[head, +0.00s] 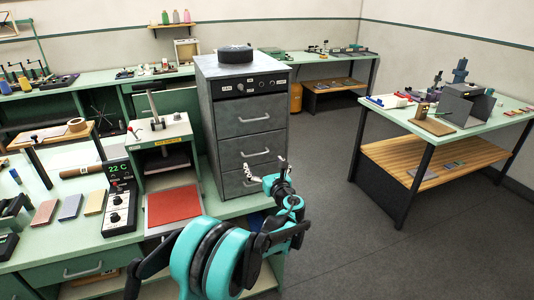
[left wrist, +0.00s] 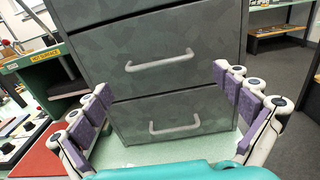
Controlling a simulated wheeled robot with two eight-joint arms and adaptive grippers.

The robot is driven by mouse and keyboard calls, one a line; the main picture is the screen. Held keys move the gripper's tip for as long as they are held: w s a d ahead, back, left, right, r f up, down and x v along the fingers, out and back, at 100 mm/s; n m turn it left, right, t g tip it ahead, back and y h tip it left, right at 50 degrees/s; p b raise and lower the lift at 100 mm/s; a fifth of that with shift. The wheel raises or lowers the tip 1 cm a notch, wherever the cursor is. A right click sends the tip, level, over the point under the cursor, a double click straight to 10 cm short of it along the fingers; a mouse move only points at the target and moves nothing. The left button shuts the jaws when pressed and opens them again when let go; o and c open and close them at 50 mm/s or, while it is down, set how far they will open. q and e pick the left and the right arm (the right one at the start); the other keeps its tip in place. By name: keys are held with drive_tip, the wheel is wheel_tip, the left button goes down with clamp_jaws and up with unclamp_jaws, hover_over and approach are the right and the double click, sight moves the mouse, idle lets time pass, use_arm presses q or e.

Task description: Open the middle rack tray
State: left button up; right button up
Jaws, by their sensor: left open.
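The grey rack (head: 206,110) is a metal cabinet with three stacked trays, all closed. The middle rack tray (head: 232,150) has a bar handle (head: 252,154). In the left wrist view the middle tray (left wrist: 200,50) and its handle (left wrist: 160,62) are above the bottom tray (left wrist: 135,112) and its handle (left wrist: 175,127). My left gripper (head: 266,172) is open and empty in front of the rack's lower trays. In the left wrist view the fingers of my left gripper (left wrist: 163,84) spread to both sides of the handles, apart from them. My right gripper is not in view.
A black round part (head: 235,54) lies on the rack's top. A green press-like machine (head: 160,135) with a red plate (head: 173,205) stands left of the rack. A controller reading 22 C (head: 120,200) is further left. Open floor (head: 350,235) lies to the right, before another table (head: 400,113).

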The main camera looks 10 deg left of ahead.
use_arm(q)
drive_tip(key=b+x, duration=0.1)
drive_tip(key=x, duration=0.5)
drive_tip(key=shift+w+a, duration=0.1)
drive_tip(key=shift+a, duration=0.15)
drive_tip(key=c, duration=1.3)
drive_tip(key=v, duration=2.6)
drive_tip(key=shift+d, duration=0.1)
drive_tip(key=shift+c, duration=0.2)
drive_tip(key=o, duration=1.3)
drive_tip(key=shift+o, duration=0.2)
drive_tip(key=v, duration=0.7)
drive_tip(key=shift+d, duration=0.15)
